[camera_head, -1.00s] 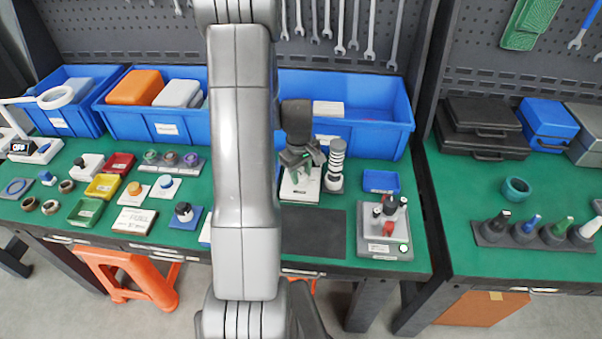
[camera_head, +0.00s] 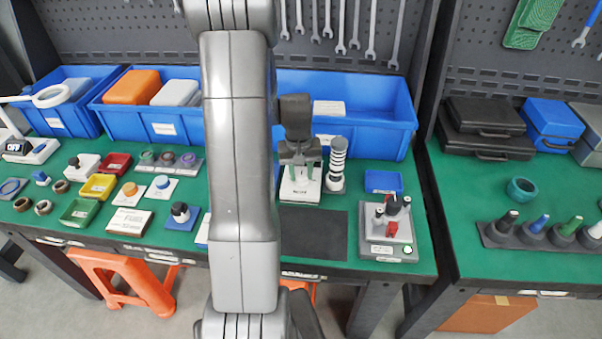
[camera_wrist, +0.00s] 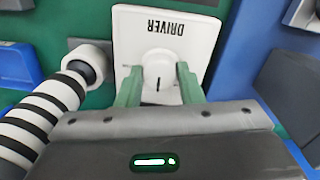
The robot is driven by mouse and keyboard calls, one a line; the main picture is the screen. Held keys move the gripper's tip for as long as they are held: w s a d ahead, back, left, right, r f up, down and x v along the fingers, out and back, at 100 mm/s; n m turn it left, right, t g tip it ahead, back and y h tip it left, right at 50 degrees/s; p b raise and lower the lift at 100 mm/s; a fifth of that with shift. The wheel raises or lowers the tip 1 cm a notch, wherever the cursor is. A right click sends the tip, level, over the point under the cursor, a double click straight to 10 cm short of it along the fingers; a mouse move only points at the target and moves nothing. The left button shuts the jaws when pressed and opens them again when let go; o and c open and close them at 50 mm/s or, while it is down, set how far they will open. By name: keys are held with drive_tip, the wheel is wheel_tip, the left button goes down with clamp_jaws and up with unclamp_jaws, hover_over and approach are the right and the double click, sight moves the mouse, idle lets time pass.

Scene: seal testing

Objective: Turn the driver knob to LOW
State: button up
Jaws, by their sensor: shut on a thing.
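The driver unit is a white plate marked DRIVER (camera_wrist: 165,28) in the wrist view; it also shows on the green bench in the head view (camera_head: 300,193). Its round white knob (camera_wrist: 160,72) with a short dark pointer line lies between my green fingers. My gripper (camera_wrist: 160,85) is shut on the knob, one finger at each side. In the head view my gripper (camera_head: 301,172) points down over the plate. I cannot make out a LOW mark.
A black-and-white striped cylinder (camera_head: 337,165) stands close right of the driver unit. A blue bin (camera_head: 350,130) is behind. A dark mat (camera_head: 313,232) lies in front, and a grey fixture with a red part (camera_head: 388,240) is to the right.

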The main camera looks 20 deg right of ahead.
sight(299, 175)
idle(0.4)
drive_tip(key=o, duration=1)
drive_tip(key=shift+c, duration=0.2)
drive_tip(key=shift+r, duration=0.1)
wheel_tip(299, 175, up, 14)
drive_tip(key=shift+a, duration=0.3)
drive_tip(key=shift+w+f, duration=0.1)
drive_tip(key=shift+f, duration=0.1)
